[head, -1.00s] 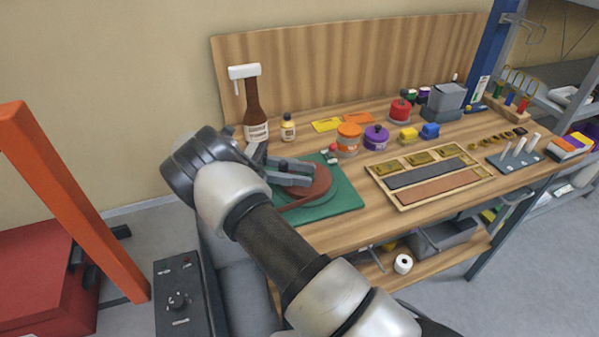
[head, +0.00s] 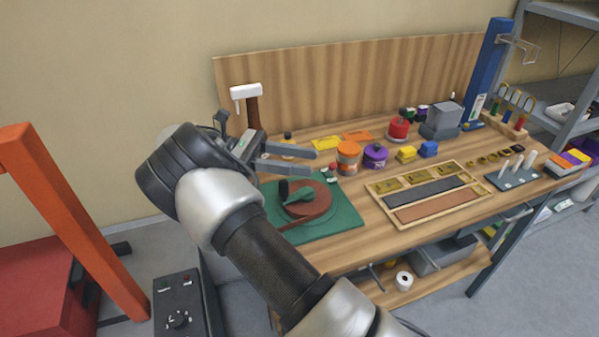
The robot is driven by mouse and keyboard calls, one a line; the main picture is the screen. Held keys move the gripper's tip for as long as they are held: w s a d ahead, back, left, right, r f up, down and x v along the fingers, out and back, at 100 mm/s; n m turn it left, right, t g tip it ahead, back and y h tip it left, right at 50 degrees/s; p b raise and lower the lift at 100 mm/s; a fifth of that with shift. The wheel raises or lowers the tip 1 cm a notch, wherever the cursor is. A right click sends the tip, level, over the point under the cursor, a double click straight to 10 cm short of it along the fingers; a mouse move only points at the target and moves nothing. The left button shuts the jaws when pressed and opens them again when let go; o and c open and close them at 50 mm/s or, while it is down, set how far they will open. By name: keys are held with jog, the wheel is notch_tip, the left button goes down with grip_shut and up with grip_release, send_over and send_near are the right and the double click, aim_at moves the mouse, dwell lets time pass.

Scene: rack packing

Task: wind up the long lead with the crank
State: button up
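A reddish-brown coiled disc (head: 318,211), which looks like the long lead wound flat, lies on a green mat (head: 346,222) at the bench's left front. A strip of the same brown runs off its front left edge. A green crank (head: 300,195) with a dark upright knob (head: 283,188) sits on top of the coil, the knob towards the left. My gripper (head: 313,160) is above and behind the coil, pointing right. Its two fingers are apart with nothing visible between them, clear of the crank. My arm hides the mat's left part.
A brown bottle with a white pump (head: 246,91) stands close behind my gripper, partly hidden. Orange (head: 348,157) and purple (head: 375,156) round containers stand right of it. A wooden tray (head: 400,226) lies right of the mat. The backboard (head: 350,85) closes the rear.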

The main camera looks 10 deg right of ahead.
jog(key=shift+r, duration=0.25)
jog(key=shift+c, duration=0.3)
